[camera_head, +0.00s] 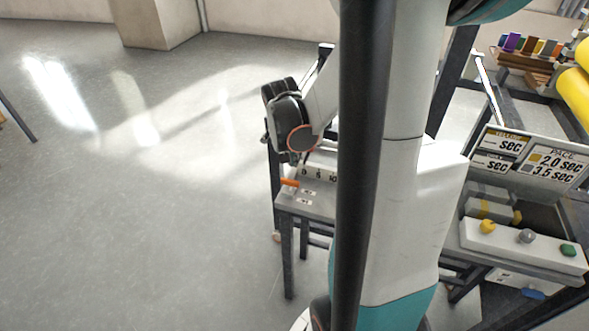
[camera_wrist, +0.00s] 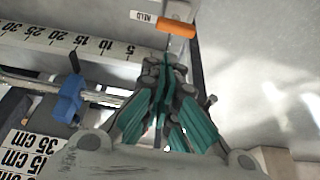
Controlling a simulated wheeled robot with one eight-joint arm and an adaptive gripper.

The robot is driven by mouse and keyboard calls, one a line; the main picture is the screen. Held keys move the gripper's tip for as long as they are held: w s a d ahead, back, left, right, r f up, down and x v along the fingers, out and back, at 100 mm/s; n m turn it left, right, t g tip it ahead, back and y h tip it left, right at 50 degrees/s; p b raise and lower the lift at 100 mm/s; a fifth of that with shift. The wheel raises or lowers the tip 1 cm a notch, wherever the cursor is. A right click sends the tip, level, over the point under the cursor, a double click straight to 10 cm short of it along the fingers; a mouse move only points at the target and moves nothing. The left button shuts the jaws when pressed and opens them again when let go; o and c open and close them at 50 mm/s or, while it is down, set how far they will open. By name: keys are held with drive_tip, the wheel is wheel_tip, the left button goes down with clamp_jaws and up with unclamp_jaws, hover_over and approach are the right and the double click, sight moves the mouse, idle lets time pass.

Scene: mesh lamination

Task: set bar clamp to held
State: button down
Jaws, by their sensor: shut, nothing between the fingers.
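An orange handle (camera_wrist: 177,28) sits at the top of the wrist view, beside a white label reading HELD (camera_wrist: 143,17). I take it to be the bar clamp's handle. It also shows in the head view (camera_head: 289,182) at the near left corner of a grey bench, with small labels beside it. My gripper (camera_wrist: 165,62) is shut and empty. Its fingertips appear just below the orange handle in the wrist view; I cannot tell whether they touch it. In the head view my wrist is over the bench, and my fingers are hard to make out.
A white scale (camera_wrist: 70,43) with printed numbers runs along the bench, beside a blue slider (camera_wrist: 68,98) on a metal rod. A panel with a yellow knob (camera_head: 487,226) and other knobs stands at right, below pace signs (camera_head: 553,167). Open floor lies left.

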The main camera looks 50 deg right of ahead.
sight(290, 183)
drive_tip(key=b+x, duration=0.4)
drive_tip(key=x, duration=0.6)
drive_tip(key=shift+s+a+m, duration=0.1)
drive_tip(key=shift+s+m, duration=0.1)
drive_tip(key=shift+m, duration=0.6)
idle(0.4)
drive_tip(key=shift+s+m+g, duration=0.2)
drive_tip(key=shift+m+g, duration=0.3)
drive_tip(key=shift+m, duration=0.3)
drive_tip(key=m, duration=0.2)
drive_tip(key=m+g+b, duration=0.1)
drive_tip(key=shift+s+a+m, duration=0.3)
drive_tip(key=shift+s+a, duration=0.05)
drive_tip(key=shift+s, duration=0.05)
drive_tip(key=m, duration=0.1)
drive_tip(key=m+g, duration=0.1)
drive_tip(key=m, duration=0.1)
drive_tip(key=s+a+m, duration=0.1)
drive_tip(key=m, duration=0.1)
drive_tip(key=shift+a+g+y, duration=0.1)
drive_tip(key=shift+g+y, duration=0.2)
drive_tip(key=shift+g, duration=0.1)
drive_tip(key=shift+a+m, duration=0.15)
drive_tip(key=shift+m, duration=0.15)
drive_tip(key=shift+a, duration=0.4)
drive_tip(key=shift+a+b, duration=0.3)
drive_tip(key=shift+a, duration=0.05)
